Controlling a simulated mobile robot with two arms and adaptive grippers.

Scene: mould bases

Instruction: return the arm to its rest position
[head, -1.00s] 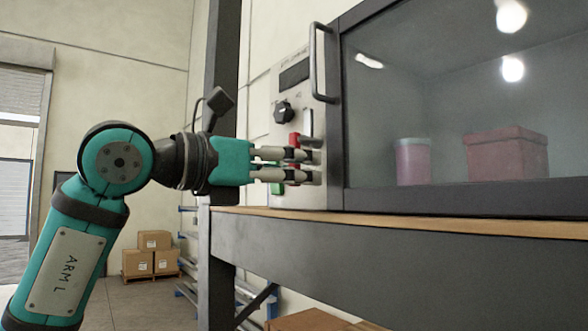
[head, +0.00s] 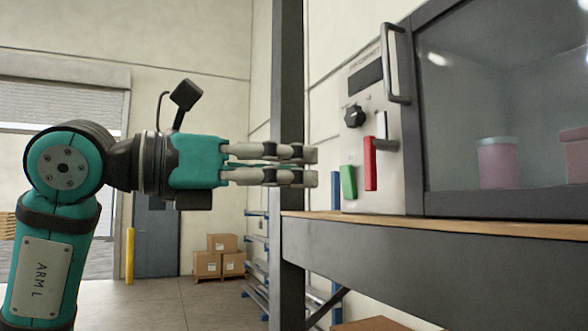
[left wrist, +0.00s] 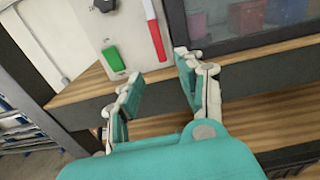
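My left arm (head: 48,275), teal and black, comes in from the left in the head view. Its left gripper (head: 312,165) points right toward the control panel and ends short of it. In the left wrist view the two fingers (left wrist: 158,72) stand apart with nothing between them. The wooden shelf edge shows through the gap. My right gripper is in neither view.
A dark post (head: 288,60) stands behind the gripper.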

